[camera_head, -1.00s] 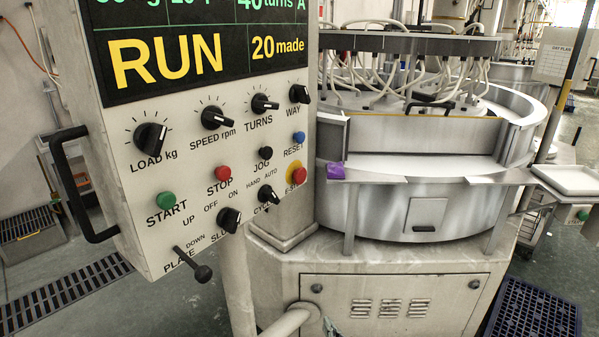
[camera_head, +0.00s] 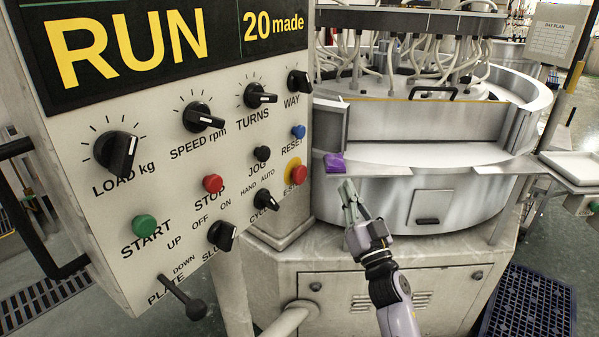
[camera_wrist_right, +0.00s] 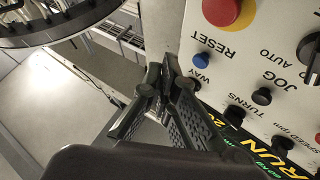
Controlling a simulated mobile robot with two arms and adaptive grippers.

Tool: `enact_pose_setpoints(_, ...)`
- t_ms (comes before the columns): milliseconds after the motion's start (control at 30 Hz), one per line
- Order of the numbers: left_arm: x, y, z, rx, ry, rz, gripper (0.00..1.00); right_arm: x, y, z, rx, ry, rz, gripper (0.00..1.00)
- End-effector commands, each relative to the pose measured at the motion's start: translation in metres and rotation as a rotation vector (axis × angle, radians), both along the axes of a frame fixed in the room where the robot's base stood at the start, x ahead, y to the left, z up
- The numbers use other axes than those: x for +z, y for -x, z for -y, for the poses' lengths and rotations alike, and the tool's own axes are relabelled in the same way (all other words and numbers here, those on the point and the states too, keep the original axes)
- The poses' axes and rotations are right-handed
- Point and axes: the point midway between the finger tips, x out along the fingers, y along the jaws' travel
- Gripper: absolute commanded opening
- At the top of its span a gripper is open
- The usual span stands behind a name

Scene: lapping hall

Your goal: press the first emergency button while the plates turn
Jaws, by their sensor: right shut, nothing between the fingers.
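The red emergency button (camera_head: 298,173) on its yellow collar sits at the right edge of the control panel (camera_head: 120,240), below the blue RESET button (camera_head: 299,131). It also shows at the top of the right wrist view (camera_wrist_right: 222,10). The panel's screen (camera_head: 180,40) reads RUN and 20 made. My right gripper (camera_head: 347,190) is shut and empty, to the right of the emergency button and apart from it, in front of the lapping machine (camera_head: 380,205). In the right wrist view its fingers (camera_wrist_right: 165,75) are together beside the panel. My left gripper is not in view.
A green START button (camera_head: 145,225), a red STOP button (camera_head: 213,184), several black knobs and a lever (camera_head: 195,309) crowd the panel. A purple cloth (camera_head: 335,163) lies on the machine's ledge behind my gripper. A blue crate (camera_head: 530,305) stands at the lower right.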

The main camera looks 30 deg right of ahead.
Motion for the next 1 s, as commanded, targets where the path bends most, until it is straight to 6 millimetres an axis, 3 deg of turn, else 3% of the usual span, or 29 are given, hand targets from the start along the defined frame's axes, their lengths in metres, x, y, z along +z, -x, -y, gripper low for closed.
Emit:
enact_pose_setpoints(467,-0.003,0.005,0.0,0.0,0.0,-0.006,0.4,0.0,-0.005,-0.003,0.0,0.001,0.002,0.0)
enact_pose_setpoints(1000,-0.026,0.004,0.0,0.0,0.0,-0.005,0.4,-0.001,-0.065,-0.035,0.001,0.0,0.002,0.0)
